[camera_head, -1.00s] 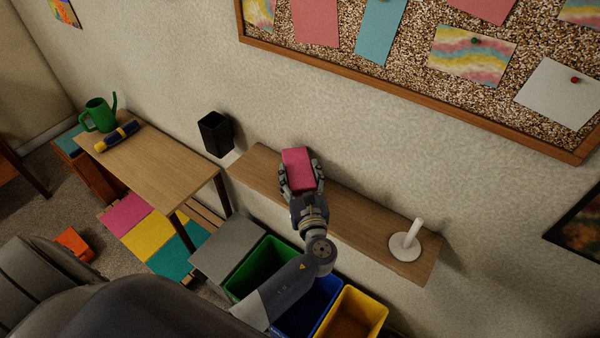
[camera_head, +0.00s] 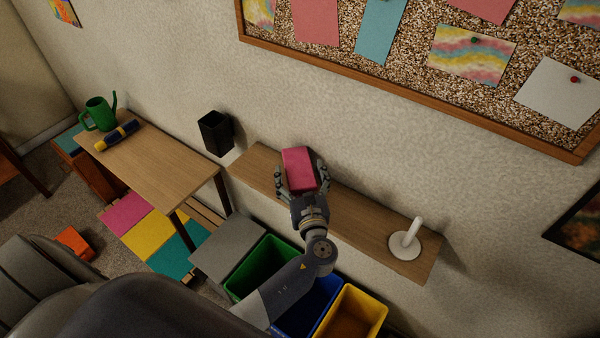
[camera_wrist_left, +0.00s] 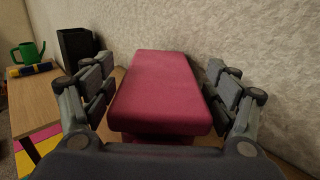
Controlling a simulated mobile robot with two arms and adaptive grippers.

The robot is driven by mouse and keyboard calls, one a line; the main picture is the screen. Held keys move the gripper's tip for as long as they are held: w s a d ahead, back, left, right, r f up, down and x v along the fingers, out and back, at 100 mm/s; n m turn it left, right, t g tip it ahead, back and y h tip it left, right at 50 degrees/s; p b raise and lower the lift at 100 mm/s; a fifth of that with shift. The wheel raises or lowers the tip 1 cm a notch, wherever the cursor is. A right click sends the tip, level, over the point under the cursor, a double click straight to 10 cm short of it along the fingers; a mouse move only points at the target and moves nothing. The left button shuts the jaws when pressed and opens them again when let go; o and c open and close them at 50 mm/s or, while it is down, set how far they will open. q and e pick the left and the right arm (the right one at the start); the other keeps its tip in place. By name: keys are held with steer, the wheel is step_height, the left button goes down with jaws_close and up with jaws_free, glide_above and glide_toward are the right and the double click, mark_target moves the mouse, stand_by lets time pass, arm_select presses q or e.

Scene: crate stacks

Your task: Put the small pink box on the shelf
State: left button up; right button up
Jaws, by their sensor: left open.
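The small pink box (camera_head: 299,169) is on the wooden wall shelf (camera_head: 362,222), toward its left end. My left gripper (camera_head: 301,180) is open around the box, with one finger on each side. In the left wrist view the box (camera_wrist_left: 163,92) lies between the spread fingers (camera_wrist_left: 160,100), with gaps visible on both sides. The box's underside is mostly hidden, so its contact with the shelf is hard to see. My right gripper is not in view.
A white holder (camera_head: 406,240) stands on the shelf's right part. A black wall bin (camera_head: 216,134) hangs left of the shelf. Green, blue and yellow bins (camera_head: 352,312) stand below. A wooden table (camera_head: 155,165) with a green watering can (camera_head: 98,114) is at left.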

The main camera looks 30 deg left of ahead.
arm_select(q)
steer(key=b+v, duration=0.2)
steer(key=v, duration=0.9)
steer(key=shift+s+d, duration=0.25)
steer(key=shift+s, duration=0.05)
steer(key=shift+f, duration=0.1)
